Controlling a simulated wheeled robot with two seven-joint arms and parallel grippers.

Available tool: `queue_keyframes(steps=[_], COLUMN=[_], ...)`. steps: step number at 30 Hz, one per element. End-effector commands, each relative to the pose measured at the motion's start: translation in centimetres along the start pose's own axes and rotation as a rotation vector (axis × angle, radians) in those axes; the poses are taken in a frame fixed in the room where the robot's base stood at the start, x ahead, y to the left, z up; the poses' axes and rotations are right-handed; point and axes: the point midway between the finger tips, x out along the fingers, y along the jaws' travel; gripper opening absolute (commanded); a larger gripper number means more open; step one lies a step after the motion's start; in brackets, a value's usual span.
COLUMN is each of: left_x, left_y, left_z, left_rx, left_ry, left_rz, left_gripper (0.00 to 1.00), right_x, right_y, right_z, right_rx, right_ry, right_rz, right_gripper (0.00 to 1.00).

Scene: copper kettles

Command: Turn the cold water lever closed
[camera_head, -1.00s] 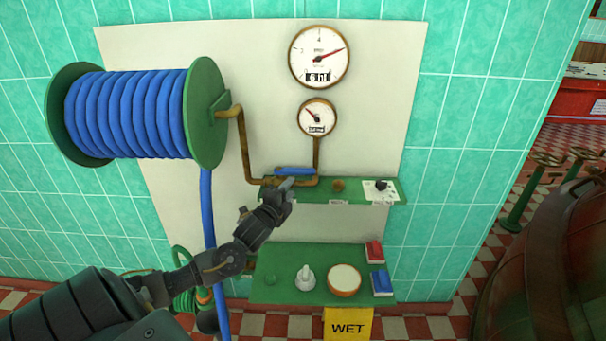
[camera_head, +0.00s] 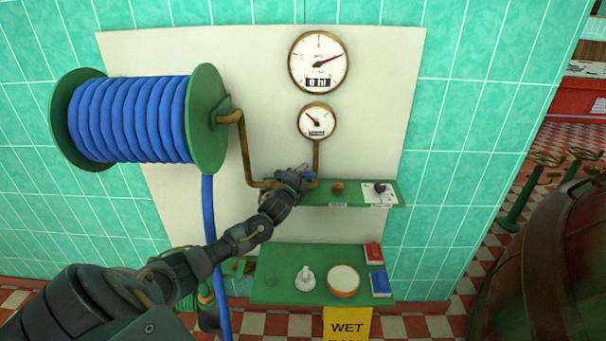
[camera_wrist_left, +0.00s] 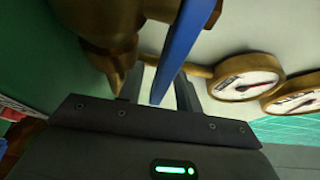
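The blue cold water lever (camera_head: 308,175) sits on the brass pipe (camera_head: 247,150) above the green upper shelf and is partly hidden by my left gripper (camera_head: 296,172). In the left wrist view the blue lever (camera_wrist_left: 186,42) runs down from the top edge, and its end lies between my two dark fingers (camera_wrist_left: 160,92). The fingers stand apart, with light gaps beside the lever, so the gripper looks open around it. I cannot tell whether a finger touches it. My right gripper is not in view.
Two round gauges (camera_head: 318,62) hang above the lever. A blue hose reel (camera_head: 130,120) is at the left. The green upper shelf (camera_head: 320,197) carries a knob and a dial. A lower green shelf (camera_head: 280,290) holds a white brush, a round tin and two boxes.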

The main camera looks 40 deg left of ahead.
Motion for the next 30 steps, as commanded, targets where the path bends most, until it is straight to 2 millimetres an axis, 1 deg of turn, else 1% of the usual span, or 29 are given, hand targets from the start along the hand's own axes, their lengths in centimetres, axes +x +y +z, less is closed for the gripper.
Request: queue_keyframes(steps=[8,15,16,30], left_x=[0.13,0.11,0.11,-0.09], left_y=[0.03,0.04,0.04,0.04], left_z=[-0.03,-0.01,0.0,0.03], left_rx=[-0.001,-0.001,-0.001,0.001], left_ry=[0.0,0.0,0.0,0.026], left_rz=[0.0,0.0,0.0,-0.001], left_gripper=[0.35,0.03,0.0,0.0], right_x=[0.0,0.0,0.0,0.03], right_y=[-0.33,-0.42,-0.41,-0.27], right_z=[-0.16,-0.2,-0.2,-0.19], right_rx=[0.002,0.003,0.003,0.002], right_ry=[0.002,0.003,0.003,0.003], right_rz=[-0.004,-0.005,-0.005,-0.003], right_gripper=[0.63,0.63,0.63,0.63])
